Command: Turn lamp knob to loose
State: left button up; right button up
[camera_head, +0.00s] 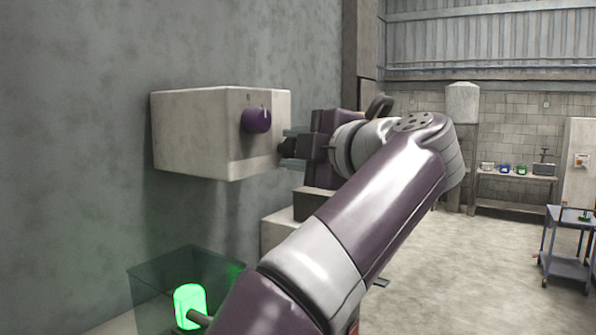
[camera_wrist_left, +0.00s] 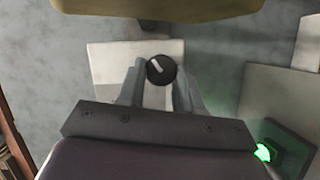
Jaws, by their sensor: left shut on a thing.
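A pale box (camera_head: 195,135) is fixed to the grey wall, with a purple knob (camera_head: 256,120) on its front face. A black knob (camera_head: 284,147) sticks out low near the box's right edge. In the left wrist view the black knob (camera_wrist_left: 161,69) has a white pointer mark slanting to the upper left. My left gripper (camera_head: 291,148) is shut on the black knob, with one finger on each side of it in the wrist view. A lamp (camera_head: 188,305) glows green inside a see-through case below. My right gripper is not in view.
The see-through case (camera_head: 150,280) stands under the box, partly behind my left arm. Pale blocks (camera_head: 280,232) stand below the gripper. A blue cart (camera_head: 570,235) and a bench (camera_head: 515,184) with small items are far right.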

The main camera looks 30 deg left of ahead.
pick_arm(q)
jog(key=n+b, duration=0.1)
jog(key=f+n+y+b, duration=0.1)
jog(key=n+b, duration=0.1)
jog(key=shift+f+t+b, duration=0.1)
jog(key=shift+t+b, duration=0.2)
jog(key=n+y+b, duration=0.1)
jog(key=n+b, duration=0.1)
jog(key=n, duration=0.1)
jog(key=shift+w, duration=0.1)
jog(key=n+y+b, duration=0.2)
jog(key=n, duration=0.2)
jog(key=shift+n+g+b, duration=0.4)
jog(key=shift+n+b, duration=0.1)
jog(key=shift+n, duration=0.4)
jog(key=shift+r+y, duration=0.2)
jog(key=shift+y, duration=0.1)
jog(key=shift+r, duration=0.1)
jog(key=o, duration=0.9)
jog(key=shift+c, duration=0.2)
jog(key=shift+o, duration=0.8)
jog(key=shift+w, duration=0.15)
